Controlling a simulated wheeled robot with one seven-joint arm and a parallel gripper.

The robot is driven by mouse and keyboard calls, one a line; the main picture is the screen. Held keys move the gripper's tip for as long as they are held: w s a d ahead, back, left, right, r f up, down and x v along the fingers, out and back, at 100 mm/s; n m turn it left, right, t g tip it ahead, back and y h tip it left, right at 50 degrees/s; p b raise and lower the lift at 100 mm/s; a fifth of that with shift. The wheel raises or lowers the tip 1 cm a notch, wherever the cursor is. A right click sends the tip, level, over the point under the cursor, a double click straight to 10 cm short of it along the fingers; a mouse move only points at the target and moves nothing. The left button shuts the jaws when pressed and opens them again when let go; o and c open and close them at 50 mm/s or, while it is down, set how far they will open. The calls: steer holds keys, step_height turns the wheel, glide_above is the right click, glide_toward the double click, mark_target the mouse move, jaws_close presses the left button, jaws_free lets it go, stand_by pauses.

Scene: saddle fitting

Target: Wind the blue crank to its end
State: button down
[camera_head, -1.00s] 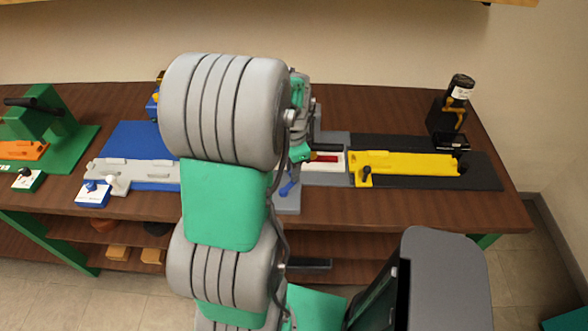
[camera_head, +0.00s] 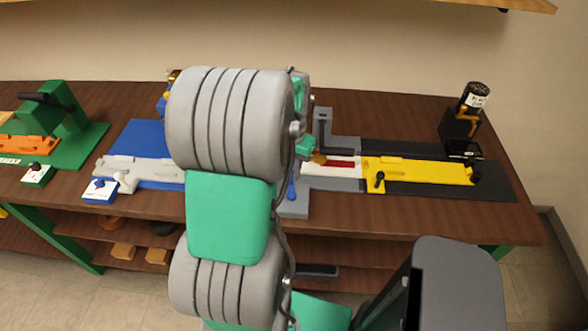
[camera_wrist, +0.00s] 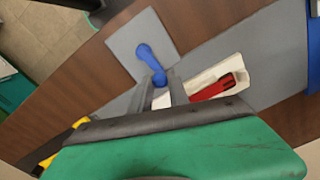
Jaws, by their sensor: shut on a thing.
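The blue crank (camera_wrist: 147,57) sits on a grey plate (camera_wrist: 121,39) in the wrist view. Its far end is on the plate and its near end (camera_wrist: 160,77) lies between my fingertips. My gripper (camera_wrist: 162,88) is shut on that near end. In the head view a short part of the blue crank (camera_head: 292,190) shows just right of my arm, at the front of the bench. My arm hides most of the gripper and the grip in that view.
A white holder with a red piece (camera_head: 341,164) lies just right of the crank, close to my fingers. A yellow fixture (camera_head: 420,172) stands farther right, a black device (camera_head: 460,130) behind it. A grey-and-blue fixture (camera_head: 140,172) and a green clamp (camera_head: 62,120) are at the left.

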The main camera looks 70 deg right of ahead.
mark_target(291, 171)
steer(key=shift+w+r+n, duration=0.1)
steer(key=shift+w+n, duration=0.1)
steer(key=shift+n, duration=0.2)
steer(key=c, duration=1.3)
jaws_free()
steer(key=shift+o, duration=0.2)
step_height(291, 171, up, 8)
steer(key=shift+s+f+b, duration=0.1)
steer(key=shift+f+b, duration=0.05)
steer(key=shift+b, duration=0.5)
